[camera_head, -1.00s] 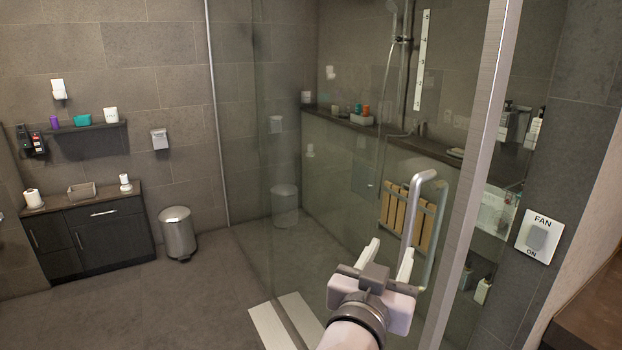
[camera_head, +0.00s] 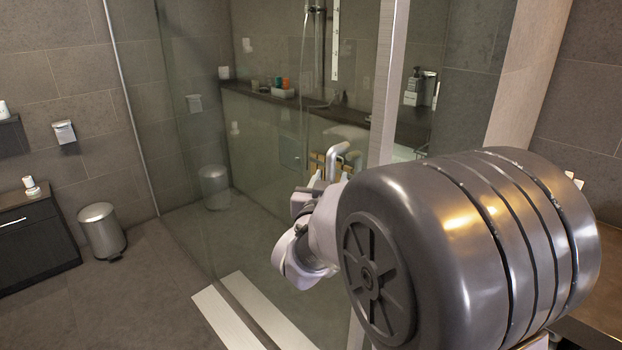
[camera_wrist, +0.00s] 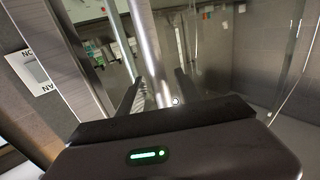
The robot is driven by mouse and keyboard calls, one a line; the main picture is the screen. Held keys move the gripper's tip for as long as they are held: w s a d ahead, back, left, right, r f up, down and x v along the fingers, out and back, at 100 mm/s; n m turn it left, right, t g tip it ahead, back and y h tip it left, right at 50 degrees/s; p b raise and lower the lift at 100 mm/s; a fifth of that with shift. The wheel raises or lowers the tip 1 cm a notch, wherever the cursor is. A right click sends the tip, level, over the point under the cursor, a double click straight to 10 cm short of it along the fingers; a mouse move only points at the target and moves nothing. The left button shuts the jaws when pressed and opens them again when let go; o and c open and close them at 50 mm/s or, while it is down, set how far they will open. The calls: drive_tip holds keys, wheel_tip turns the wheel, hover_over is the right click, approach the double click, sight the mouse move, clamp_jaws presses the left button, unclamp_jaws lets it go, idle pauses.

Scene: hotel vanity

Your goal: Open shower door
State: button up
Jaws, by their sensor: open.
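The glass shower door (camera_head: 255,190) stands upright in front of the shower, and looks closed. Its silver bar handle (camera_head: 341,149) is near the metal frame post (camera_head: 389,80); its lower part is hidden behind my arm. In the wrist view the handle (camera_wrist: 147,45) runs between the two dark fingers of my gripper (camera_wrist: 159,82). My gripper is open around the bar; I cannot tell whether either finger touches it. In the head view my gripper (camera_head: 333,177) is mostly hidden by my own arm.
A pale threshold strip (camera_head: 232,318) lies on the floor below the glass. A metal bin (camera_head: 101,231) and a dark cabinet (camera_head: 35,245) stand at the left. The floor between them and the glass is clear. The fan switch plate (camera_wrist: 36,72) shows at the left of the wrist view.

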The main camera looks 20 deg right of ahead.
clamp_jaws()
idle(1.4)
